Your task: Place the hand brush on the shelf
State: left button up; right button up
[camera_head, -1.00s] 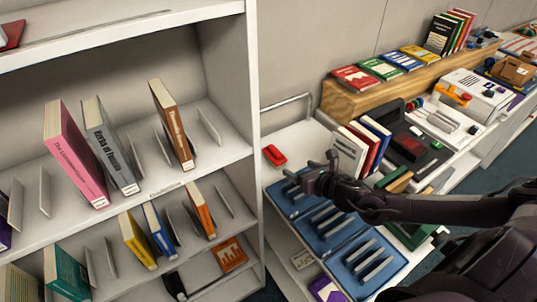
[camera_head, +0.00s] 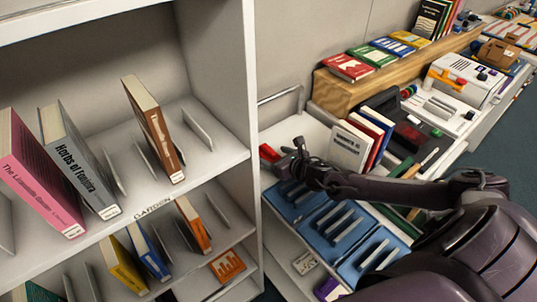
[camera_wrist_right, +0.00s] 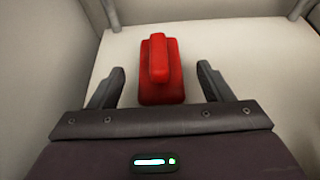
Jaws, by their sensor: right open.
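A red object with a flat base and a raised grip, which looks like the hand brush (camera_head: 268,153), lies on the white trailer top beside the bookcase. In the right wrist view the red brush (camera_wrist_right: 160,72) lies between my two fingers, with gaps on both sides. My right gripper (camera_head: 290,152) is open and empty, close to the brush on its right side in the head view. The white shelf unit (camera_head: 225,142) with several books stands at the left. My left gripper is not in view.
Blue slotted trays (camera_head: 345,215) lie under my right forearm. Upright books (camera_head: 352,148) stand right of the gripper. The shelf's side panel (camera_head: 248,60) stands between the shelves and the trailer. A metal rail (camera_head: 280,94) borders the trailer's back.

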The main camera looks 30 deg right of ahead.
jog(key=shift+w+f, duration=0.2)
jog(key=shift+w, duration=0.45)
jog(key=shift+w+f, duration=0.1)
jog(key=shift+w, duration=0.1)
jog(key=c, duration=1)
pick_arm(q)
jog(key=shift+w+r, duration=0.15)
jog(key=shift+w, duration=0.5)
pick_arm(e)
jog(key=shift+c, duration=0.7)
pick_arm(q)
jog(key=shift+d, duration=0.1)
